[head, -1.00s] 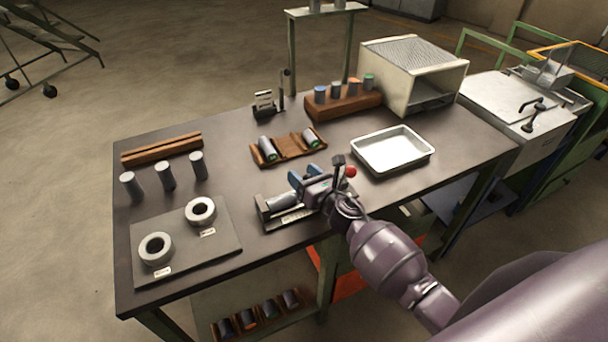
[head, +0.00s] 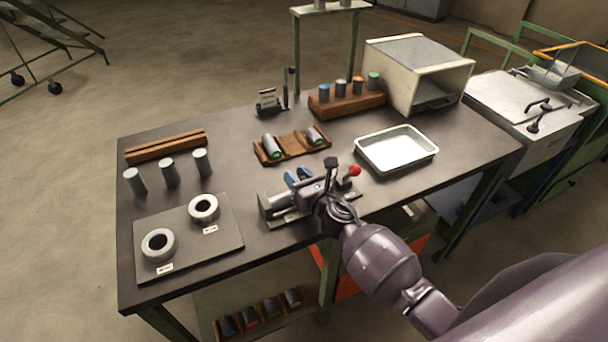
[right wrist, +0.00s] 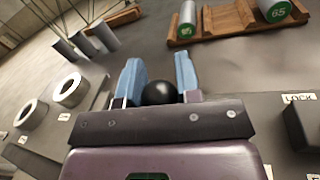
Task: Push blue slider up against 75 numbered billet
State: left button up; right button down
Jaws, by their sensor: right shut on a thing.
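The grey fixture (head: 268,212) stands near the table's front edge, with a grey billet (head: 280,201) lying in it at the left. No number can be read on that billet, so I cannot confirm it is 75. My right gripper (head: 298,177) is over the fixture's right part, its two blue fingers closed around a black ball knob (right wrist: 160,92). The gripper hides much of the fixture. I cannot make out a blue slider apart from these fingers, nor any gap to the billet. My left gripper is not in view.
A red knob (head: 355,170) is right of the gripper. A wooden cradle (head: 292,150) with two billets, one marked 65 (right wrist: 280,11), lies behind. A metal tray (head: 396,152) stands right; a plate with two rings (head: 185,262) lies left. A LOCK label (right wrist: 298,98) is beside the gripper.

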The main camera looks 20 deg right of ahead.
jog(key=c, duration=0.8)
grip_release()
jog(key=shift+a, duration=0.15)
jog(key=shift+s+d, duration=0.2)
jog(key=shift+s, duration=0.3)
jog(key=v, duration=0.9)
jog(key=shift+s+d+b, duration=0.1)
jog(key=shift+s+b, duration=0.2)
jog(key=shift+s, duration=0.1)
